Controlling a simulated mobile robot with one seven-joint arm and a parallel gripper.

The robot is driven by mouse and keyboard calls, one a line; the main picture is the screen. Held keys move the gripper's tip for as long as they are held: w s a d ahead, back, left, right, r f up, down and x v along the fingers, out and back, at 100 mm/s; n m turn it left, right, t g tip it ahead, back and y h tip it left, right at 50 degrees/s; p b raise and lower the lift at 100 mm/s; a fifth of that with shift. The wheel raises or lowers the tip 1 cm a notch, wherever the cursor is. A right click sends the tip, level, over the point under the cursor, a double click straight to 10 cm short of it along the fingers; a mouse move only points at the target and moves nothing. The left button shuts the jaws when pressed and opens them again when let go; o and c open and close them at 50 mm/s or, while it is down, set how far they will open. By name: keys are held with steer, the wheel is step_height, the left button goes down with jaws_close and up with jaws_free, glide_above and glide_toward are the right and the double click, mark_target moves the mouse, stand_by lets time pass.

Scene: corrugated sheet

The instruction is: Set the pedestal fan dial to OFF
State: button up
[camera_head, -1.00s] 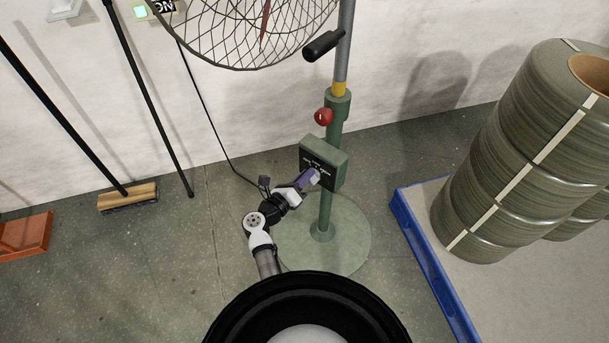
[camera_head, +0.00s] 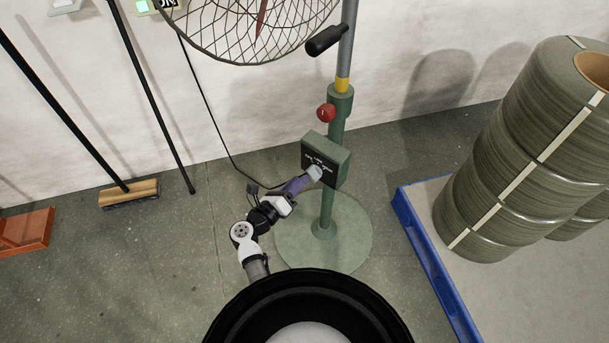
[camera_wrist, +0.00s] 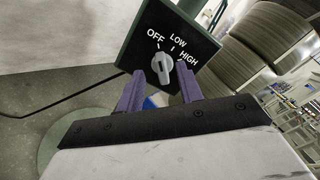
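The green pedestal fan's control box (camera_head: 335,158) is on its stand. Its black face (camera_wrist: 185,22) carries the labels OFF, LOW and HIGH in the wrist view. The grey dial knob (camera_wrist: 162,66) is below the labels, its grip roughly upright in the picture. It appears to point near the mark on the OFF side, but the exact setting is hard to tell. My gripper (camera_wrist: 161,70) is open, with a purple finger on each side of the knob and gaps showing.
The fan's round base (camera_head: 350,240) is on the floor below my arm. A blue-edged pallet (camera_head: 425,245) with coiled rolls (camera_head: 520,150) stands on the right. A broom (camera_head: 128,194) leans against the wall on the left, and a cable (camera_head: 210,115) hangs behind.

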steer(key=b+v, duration=0.1)
steer(key=v, duration=0.8)
